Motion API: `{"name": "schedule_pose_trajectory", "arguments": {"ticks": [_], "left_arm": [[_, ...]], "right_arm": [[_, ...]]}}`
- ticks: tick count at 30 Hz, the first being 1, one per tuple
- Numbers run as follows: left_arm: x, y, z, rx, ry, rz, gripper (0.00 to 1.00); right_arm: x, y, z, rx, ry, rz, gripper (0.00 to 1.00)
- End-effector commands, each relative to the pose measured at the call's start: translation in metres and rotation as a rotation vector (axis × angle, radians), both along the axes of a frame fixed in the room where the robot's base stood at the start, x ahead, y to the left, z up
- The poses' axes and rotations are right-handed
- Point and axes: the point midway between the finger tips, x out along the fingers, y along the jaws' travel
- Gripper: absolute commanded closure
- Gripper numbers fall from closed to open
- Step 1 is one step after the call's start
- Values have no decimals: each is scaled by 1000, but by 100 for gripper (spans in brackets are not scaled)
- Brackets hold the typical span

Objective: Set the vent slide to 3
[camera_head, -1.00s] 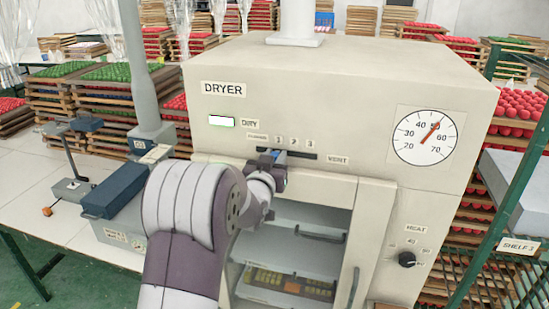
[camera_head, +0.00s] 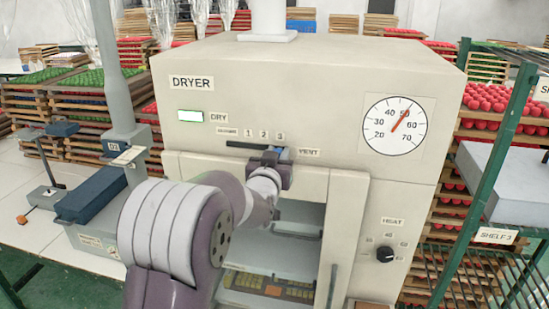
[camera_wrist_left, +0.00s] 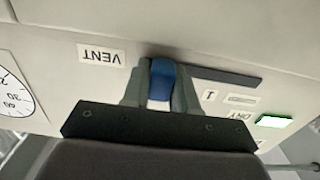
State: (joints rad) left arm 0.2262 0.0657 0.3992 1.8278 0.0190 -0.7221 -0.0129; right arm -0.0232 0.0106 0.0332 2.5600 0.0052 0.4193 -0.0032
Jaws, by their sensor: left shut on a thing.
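The cream dryer (camera_head: 330,80) stands in front of me. Its vent slot (camera_head: 236,145) runs under the numbers 1, 2 and 3, with the VENT label (camera_head: 309,152) to its right. My left gripper (camera_head: 277,155) is shut on the blue slide knob (camera_head: 285,152), at the slot's right end, about under the 3. In the left wrist view, which is upside down, the gripper (camera_wrist_left: 160,92) has a finger on each side of the blue knob (camera_wrist_left: 162,80). The knob is at the VENT end of the slot; the 2 and 3 are hidden there. My right gripper is not in view.
Below the slot is the dryer's open chamber with trays inside and a door handle (camera_head: 333,288). A round dial (camera_head: 393,125) and a heat knob (camera_head: 385,254) sit at the right. A green shelf rack (camera_head: 508,150) stands close at the right.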

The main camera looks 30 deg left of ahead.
Motion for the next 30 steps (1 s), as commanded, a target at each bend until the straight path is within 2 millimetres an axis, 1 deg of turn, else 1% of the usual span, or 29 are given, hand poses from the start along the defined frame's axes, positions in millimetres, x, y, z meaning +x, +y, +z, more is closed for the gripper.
{"name": "schedule_pose_trajectory", "arguments": {"ticks": [1,2,3,11,14,17,20,24,27,30], "left_arm": [[0,-2,0,2,1,-5,66],[0,-2,0,2,1,-6,56],[0,-2,0,2,1,-6,51],[0,-2,0,2,0,-4,51],[-6,-3,-1,1,-1,-4,51],[-20,-7,-4,1,-1,-4,51],[-42,-13,-5,2,-4,-4,51],[-78,-22,-5,3,-4,-6,51],[-101,-28,-4,4,-3,-6,51],[-114,-31,-1,3,1,-6,51]], "right_arm": [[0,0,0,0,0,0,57],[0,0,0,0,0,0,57],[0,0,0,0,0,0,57],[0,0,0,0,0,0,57],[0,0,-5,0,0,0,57],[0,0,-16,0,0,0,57],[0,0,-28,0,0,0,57],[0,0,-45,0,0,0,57],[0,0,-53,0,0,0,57],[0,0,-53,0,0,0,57]]}}
